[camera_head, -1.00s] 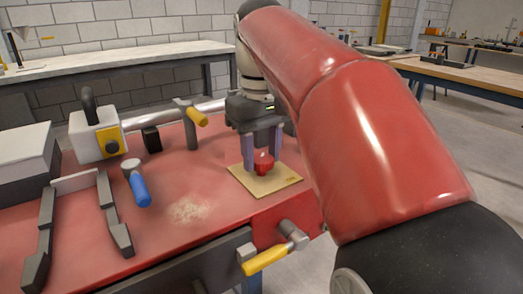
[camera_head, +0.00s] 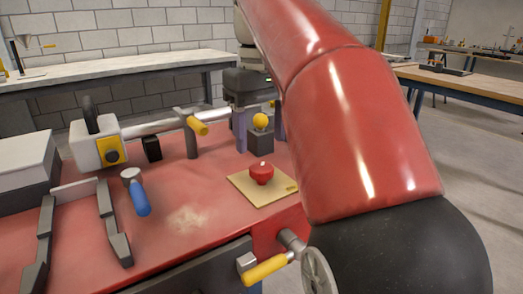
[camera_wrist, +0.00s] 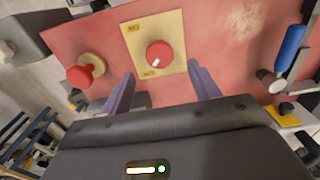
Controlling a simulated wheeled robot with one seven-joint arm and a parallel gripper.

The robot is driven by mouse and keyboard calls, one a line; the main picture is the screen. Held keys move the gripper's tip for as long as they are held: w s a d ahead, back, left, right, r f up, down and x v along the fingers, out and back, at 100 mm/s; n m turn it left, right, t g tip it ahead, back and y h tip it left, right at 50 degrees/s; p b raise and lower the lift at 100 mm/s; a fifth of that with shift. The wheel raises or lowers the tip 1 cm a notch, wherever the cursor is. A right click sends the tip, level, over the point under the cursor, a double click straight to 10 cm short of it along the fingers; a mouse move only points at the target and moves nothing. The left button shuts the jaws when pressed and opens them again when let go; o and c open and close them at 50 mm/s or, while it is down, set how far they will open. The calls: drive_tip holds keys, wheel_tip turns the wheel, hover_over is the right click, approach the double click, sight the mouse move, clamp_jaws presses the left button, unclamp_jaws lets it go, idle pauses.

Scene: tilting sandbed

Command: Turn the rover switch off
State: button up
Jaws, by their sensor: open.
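The rover switch is probably the red rotary knob (camera_head: 262,174) with a white pointer mark, on a tan plate (camera_head: 283,197) on the red bench. In the wrist view the knob (camera_wrist: 159,53) sits upright on its plate (camera_wrist: 137,43); the pointer is toward the lower left. The plate has two small labels, too small to read. My gripper (camera_head: 260,143) is open and empty, behind the knob in the head view and apart from it. In the wrist view its purple fingers (camera_wrist: 160,72) are spread, with the knob just beyond and between their tips.
A yellow crank handle (camera_head: 265,269) is at the front edge. My red arm covers the right side.

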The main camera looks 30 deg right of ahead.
drive_tip(key=shift+r, duration=0.95)
drive_tip(key=shift+s, duration=0.1)
